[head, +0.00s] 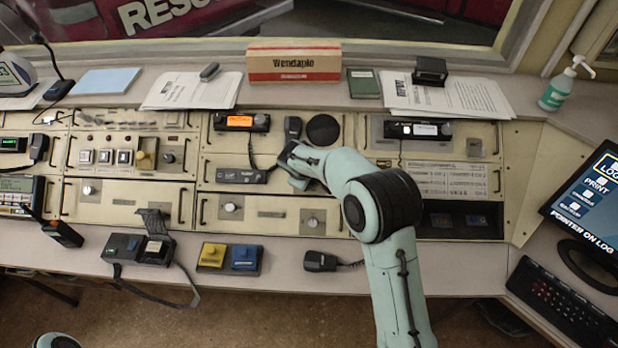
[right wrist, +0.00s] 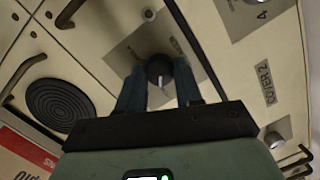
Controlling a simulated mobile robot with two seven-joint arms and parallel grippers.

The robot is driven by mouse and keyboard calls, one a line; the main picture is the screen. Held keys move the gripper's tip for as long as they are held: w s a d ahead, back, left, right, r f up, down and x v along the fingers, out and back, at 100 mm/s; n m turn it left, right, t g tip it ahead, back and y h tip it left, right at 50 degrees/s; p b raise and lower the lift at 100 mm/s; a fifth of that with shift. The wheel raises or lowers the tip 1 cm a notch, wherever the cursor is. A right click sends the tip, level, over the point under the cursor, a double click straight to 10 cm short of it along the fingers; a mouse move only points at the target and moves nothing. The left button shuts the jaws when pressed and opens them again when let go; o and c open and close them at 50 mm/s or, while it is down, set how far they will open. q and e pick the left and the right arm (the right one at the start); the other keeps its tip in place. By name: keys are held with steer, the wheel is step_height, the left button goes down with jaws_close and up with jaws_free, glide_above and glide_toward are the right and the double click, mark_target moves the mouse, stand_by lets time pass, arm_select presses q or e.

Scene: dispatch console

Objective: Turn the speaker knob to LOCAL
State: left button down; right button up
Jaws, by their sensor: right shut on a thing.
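The speaker knob (right wrist: 158,68) is a dark round knob with a pale pointer mark, on a grey plate (right wrist: 135,45) in the right wrist view. The mark points toward the lower edge of that picture. Small lettering stands beside the knob, too blurred to read surely. My right gripper (right wrist: 158,82) has its two dark fingers on either side of the knob, shut on it. In the head view, my right gripper (head: 291,166) reaches the console panel and hides the knob. My left gripper is out of view.
A round black speaker grille (head: 323,130) lies just beyond my right gripper; it also shows in the right wrist view (right wrist: 62,103). A microphone (head: 320,261) lies on the front ledge.

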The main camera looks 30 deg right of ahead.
steer(key=shift+n, duration=0.6)
steer(key=o, duration=0.8)
steer(key=shift+c, duration=0.2)
steer(key=v, duration=1.3)
steer(key=shift+a, duration=0.25)
steer(key=shift+s, duration=0.15)
